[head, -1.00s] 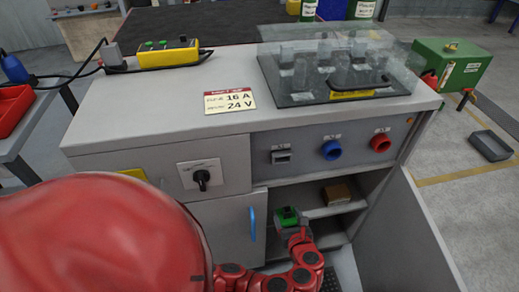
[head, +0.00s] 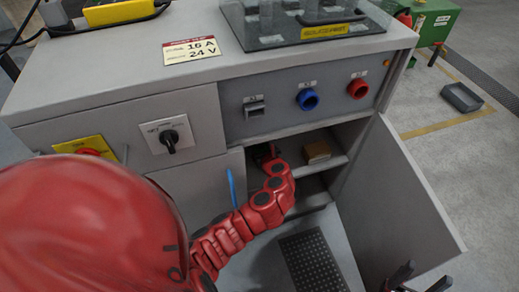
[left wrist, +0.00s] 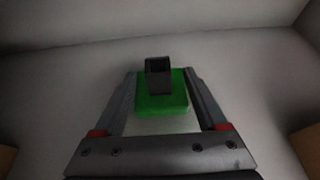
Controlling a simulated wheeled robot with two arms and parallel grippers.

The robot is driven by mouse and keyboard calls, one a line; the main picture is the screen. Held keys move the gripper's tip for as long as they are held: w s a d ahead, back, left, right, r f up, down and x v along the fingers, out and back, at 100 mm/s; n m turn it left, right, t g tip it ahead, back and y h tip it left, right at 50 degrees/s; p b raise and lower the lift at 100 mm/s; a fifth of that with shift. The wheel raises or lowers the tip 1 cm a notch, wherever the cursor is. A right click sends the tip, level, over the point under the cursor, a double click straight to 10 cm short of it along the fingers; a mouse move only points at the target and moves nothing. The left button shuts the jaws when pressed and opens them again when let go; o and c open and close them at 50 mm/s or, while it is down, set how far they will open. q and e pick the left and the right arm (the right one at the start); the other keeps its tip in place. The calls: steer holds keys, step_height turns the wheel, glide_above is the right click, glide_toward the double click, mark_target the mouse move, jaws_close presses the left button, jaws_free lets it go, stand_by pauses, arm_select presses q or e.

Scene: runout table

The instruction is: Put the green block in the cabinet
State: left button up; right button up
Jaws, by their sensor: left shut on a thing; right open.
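The green block (left wrist: 160,100), with a dark square knob on top, sits between the fingers of my left gripper (left wrist: 160,82) in the left wrist view. My left gripper is shut on it. In the head view my left arm reaches into the upper open compartment of the grey cabinet (head: 60,128); the gripper (head: 264,153) is inside, and the block is hidden there. Whether the block touches the shelf (head: 335,162) I cannot tell. My right gripper (head: 415,278) is open and empty at the bottom right, outside the cabinet door.
A brown box (head: 317,151) stands on the shelf, right of my left gripper. The cabinet's right door (head: 395,205) is swung open. The left door has a blue handle (head: 231,188) close to my arm. A dark perforated mat (head: 312,262) lies on the floor.

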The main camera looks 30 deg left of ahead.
arm_select(q)
steer(key=shift+f, duration=0.3)
steer(key=o, duration=1.4)
steer(key=shift+f, duration=0.15)
steer(key=p+v, duration=0.4)
steer(key=v, duration=0.7)
steer(key=shift+s+d+r, duration=0.25)
steer(key=shift+s+d, duration=0.15)
